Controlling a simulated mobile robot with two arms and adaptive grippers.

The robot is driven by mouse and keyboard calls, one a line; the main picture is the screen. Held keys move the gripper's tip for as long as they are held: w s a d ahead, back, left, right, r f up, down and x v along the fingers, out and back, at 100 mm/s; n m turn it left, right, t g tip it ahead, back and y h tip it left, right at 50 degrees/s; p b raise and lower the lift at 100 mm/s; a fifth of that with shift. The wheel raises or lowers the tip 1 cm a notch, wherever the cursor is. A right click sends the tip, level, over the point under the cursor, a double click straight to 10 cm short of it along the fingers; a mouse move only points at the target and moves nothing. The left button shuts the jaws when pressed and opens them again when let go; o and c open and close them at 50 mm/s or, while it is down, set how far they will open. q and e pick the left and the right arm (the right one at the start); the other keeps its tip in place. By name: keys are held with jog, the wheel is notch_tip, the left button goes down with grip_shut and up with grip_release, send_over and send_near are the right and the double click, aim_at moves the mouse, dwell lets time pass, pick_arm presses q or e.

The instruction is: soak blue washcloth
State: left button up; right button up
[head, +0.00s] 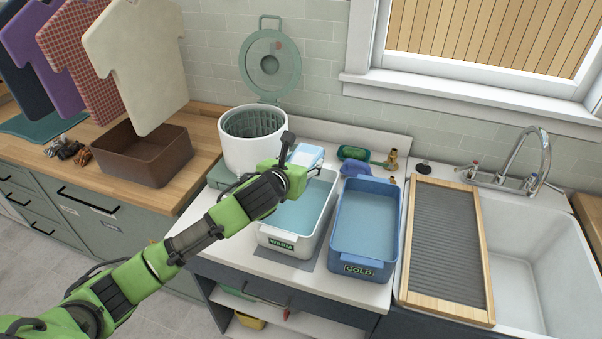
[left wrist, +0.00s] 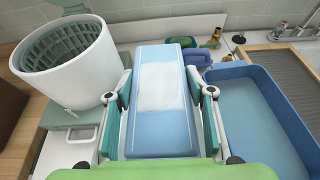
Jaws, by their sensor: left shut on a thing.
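The blue washcloth (head: 305,154) is folded into a flat light-blue pad with a paler middle. My left gripper (head: 302,168) is shut on it. In the left wrist view the washcloth (left wrist: 161,132) lies between the two fingers of the gripper (left wrist: 162,95). In the head view it shows over the back end of the white tub labelled WARM (head: 262,231), which holds blue water. I cannot tell its exact height above the water. The blue tub labelled COLD (head: 345,257) stands just right, also with water. My right gripper is not in view.
A white round washer drum (head: 247,152) with its green lid (head: 270,62) raised stands left of the tubs. A ridged washboard (head: 446,240) and white sink (head: 535,270) are at right. A brown bin (head: 143,158) sits on the wooden counter under hanging shirts.

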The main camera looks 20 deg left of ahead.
pick_arm(q)
jog(key=shift+s+a, duration=0.1)
jog(key=shift+a, duration=0.3)
jog(key=shift+f+b, duration=0.55)
jog(key=shift+b, duration=0.15)
jog(key=shift+f+b, duration=3.35)
jog(key=shift+f, duration=1.8)
jog(key=o, duration=1.2)
jog(key=shift+f, duration=0.1)
